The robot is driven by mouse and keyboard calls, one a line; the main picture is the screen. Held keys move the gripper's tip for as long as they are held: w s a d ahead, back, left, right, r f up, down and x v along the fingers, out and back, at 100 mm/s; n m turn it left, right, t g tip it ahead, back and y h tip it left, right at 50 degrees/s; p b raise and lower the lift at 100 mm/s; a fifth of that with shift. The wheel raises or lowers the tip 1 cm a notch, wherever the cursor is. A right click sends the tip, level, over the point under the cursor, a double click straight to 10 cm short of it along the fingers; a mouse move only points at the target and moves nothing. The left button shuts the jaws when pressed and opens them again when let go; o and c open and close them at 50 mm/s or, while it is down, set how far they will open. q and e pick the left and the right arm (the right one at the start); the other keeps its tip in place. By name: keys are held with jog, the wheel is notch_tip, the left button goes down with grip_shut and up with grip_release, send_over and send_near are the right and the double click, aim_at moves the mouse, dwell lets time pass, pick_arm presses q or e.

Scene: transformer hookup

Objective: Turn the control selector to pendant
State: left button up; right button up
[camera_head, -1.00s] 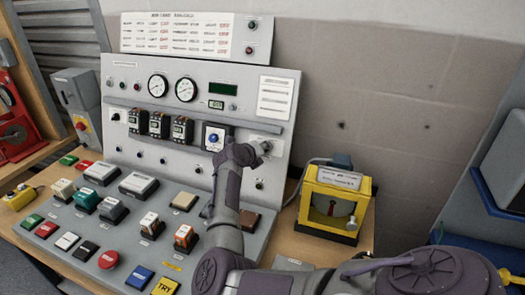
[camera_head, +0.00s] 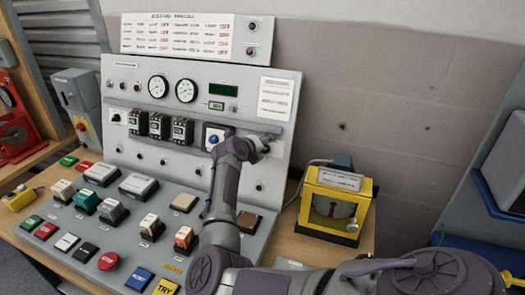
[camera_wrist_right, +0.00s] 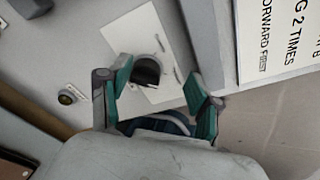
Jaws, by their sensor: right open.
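A dark round selector knob (camera_wrist_right: 147,72) sits on a white plate (camera_wrist_right: 118,40) on the upright panel. In the right wrist view the two teal fingers of my right gripper (camera_wrist_right: 158,88) are apart, one on each side of the knob. I cannot tell whether either finger touches it. In the head view my right gripper (camera_head: 266,141) is at the right part of the grey panel (camera_head: 150,72) and hides the knob. The knob's pointer and its labels cannot be read. My left gripper is not in view.
A blue button on a dark box (camera_head: 213,138) is just left of my right wrist. Black breakers (camera_head: 160,125) stand further left. The sloped desk (camera_head: 130,225) below holds several coloured buttons. A yellow-framed box (camera_head: 336,203) stands on the wooden table to the right.

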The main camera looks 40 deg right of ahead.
aim_at(262, 152)
notch_tip(262, 152, up, 8)
jog(key=shift+f, duration=0.15)
dwell(0.4)
